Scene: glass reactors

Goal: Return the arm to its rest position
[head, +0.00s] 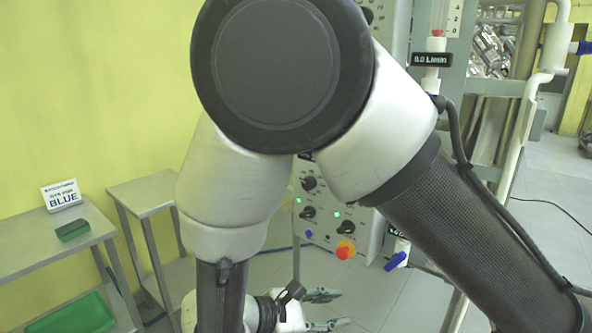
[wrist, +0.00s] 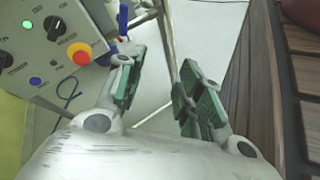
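My gripper (head: 325,310) shows low in the middle of the head view, pointing right, with its two fingers apart. In the wrist view my gripper (wrist: 162,75) has its green-padded fingers spread, with only floor and a thin metal post visible between and beyond them. It is open and holds nothing. My arm is bent, and its large dark round joint cap and pale links fill the middle of the head view. The links hide part of the control panel and the floor behind them.
A grey control panel (head: 322,212) with dark knobs and a red-and-yellow button (head: 344,250) stands behind my arm. A green tray (head: 80,315) lies below. Floor (head: 545,215) is open at right.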

